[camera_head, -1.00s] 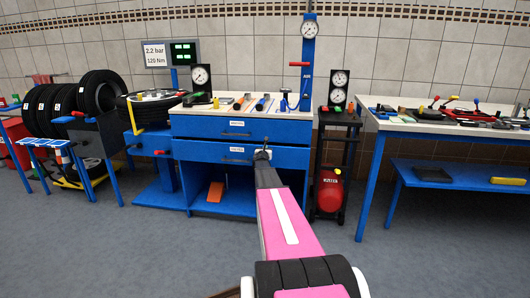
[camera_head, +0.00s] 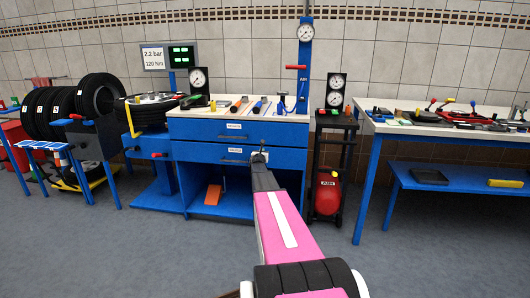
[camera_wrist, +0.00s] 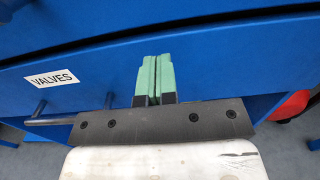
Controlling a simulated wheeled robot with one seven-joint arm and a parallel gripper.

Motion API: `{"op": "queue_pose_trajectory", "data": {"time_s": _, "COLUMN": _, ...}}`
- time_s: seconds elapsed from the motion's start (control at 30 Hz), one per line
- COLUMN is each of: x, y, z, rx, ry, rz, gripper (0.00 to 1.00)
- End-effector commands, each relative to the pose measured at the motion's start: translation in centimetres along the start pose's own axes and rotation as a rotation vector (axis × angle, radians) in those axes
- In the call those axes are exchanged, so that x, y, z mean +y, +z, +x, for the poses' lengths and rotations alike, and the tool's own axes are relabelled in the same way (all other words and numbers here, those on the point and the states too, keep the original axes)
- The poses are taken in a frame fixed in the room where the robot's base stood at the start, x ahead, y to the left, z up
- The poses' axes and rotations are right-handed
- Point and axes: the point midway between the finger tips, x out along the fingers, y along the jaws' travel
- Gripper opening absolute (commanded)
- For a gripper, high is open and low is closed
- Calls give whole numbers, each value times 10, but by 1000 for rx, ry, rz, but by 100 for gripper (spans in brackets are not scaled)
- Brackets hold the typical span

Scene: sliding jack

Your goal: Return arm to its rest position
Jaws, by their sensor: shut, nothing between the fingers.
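My gripper (camera_head: 259,157) is at the end of my pink arm, in front of the lower drawer of the blue workbench (camera_head: 240,155). In the wrist view, its two green fingers (camera_wrist: 154,80) are together with nothing between them. Behind them is a blue drawer front (camera_wrist: 220,60) with a "VALVES" label and a dark bar handle (camera_wrist: 45,120) to the left. I cannot tell whether the gripper touches the drawer front. Both drawers look shut in the head view.
A red compressor (camera_head: 327,190) on a black stand is right of the workbench. Further right is a tool table (camera_head: 440,128) with a low blue bench (camera_head: 460,178) under it. A tire rack (camera_head: 75,110) stands at the left. The grey floor in front is open.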

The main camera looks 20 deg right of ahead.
Motion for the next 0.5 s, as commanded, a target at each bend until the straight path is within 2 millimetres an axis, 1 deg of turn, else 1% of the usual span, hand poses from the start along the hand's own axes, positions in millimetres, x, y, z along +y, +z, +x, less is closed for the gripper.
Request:
{"op": "queue_pose_trajectory", "data": {"time_s": 0.03, "x": 1, "y": 1, "z": -16, "rx": 1, "ry": 0, "rz": 0, "gripper": 0}}
{"op": "queue_pose_trajectory", "data": {"time_s": 0.3, "x": 0, "y": 1, "z": -76, "rx": 2, "ry": 1, "rz": 0, "gripper": 0}}
{"op": "queue_pose_trajectory", "data": {"time_s": 0.4, "x": 0, "y": 1, "z": -92, "rx": 1, "ry": 0, "rz": 0, "gripper": 0}}
{"op": "queue_pose_trajectory", "data": {"time_s": 0.5, "x": 0, "y": 1, "z": -103, "rx": 0, "ry": -1, "rz": 0, "gripper": 0}}
